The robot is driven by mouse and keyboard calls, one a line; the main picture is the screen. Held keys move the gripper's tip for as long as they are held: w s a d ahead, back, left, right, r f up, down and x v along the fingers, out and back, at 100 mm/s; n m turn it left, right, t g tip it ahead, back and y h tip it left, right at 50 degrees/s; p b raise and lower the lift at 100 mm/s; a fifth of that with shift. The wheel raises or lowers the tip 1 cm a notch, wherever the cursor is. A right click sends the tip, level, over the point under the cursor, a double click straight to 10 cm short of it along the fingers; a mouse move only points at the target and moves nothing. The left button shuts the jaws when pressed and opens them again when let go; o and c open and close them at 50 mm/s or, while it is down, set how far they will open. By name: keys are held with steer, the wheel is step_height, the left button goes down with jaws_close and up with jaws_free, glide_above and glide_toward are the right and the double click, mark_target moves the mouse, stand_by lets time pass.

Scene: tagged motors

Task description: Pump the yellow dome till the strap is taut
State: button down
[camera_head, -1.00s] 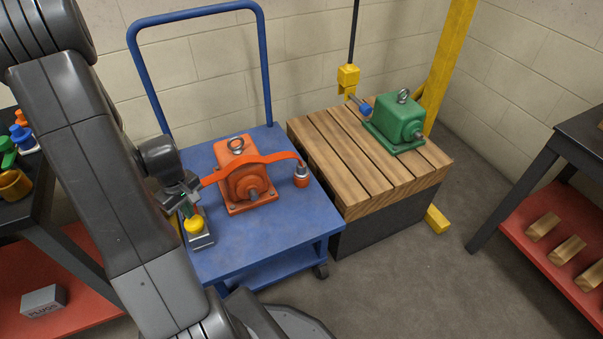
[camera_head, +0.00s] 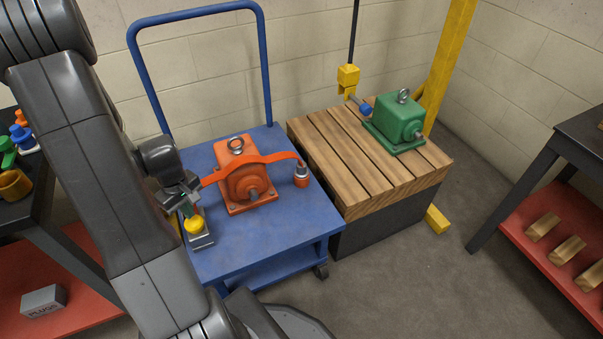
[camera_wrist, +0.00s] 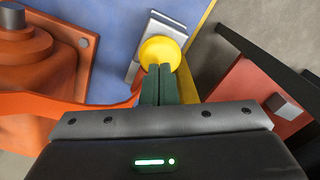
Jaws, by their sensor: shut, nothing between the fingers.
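The yellow dome (camera_head: 194,225) sits on a grey metal block (camera_head: 202,241) at the left front of the blue cart. The orange strap (camera_head: 262,158) runs over the orange motor (camera_head: 246,186) to an orange-and-silver post (camera_head: 301,174) on the right. It arches above the motor's body. My gripper (camera_head: 188,208) is shut and empty at the dome. In the wrist view its fingertips (camera_wrist: 160,68) overlap the near edge of the dome (camera_wrist: 161,51); I cannot tell whether they touch it. The strap (camera_wrist: 85,105) also shows there, left of the fingers.
The blue cart (camera_head: 270,231) has free room at its front right. A green motor (camera_head: 400,124) stands on a slatted wooden platform (camera_head: 343,183), beside a yellow hook block (camera_head: 348,76). Dark benches with red shelves flank both sides.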

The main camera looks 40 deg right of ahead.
steer(key=shift+f, duration=0.1)
steer(key=shift+f+b, duration=1.35)
steer(key=shift+f, duration=0.25)
steer(key=shift+r+p, duration=1.2)
steer(key=shift+r, duration=0.45)
steer(key=shift+f, duration=0.2)
steer(key=shift+f+b, duration=1.4)
steer(key=shift+f, duration=0.15)
steer(key=shift+r, duration=0.2)
steer(key=shift+r+p, duration=1.35)
steer(key=shift+r, duration=0.2)
steer(key=shift+f, duration=0.15)
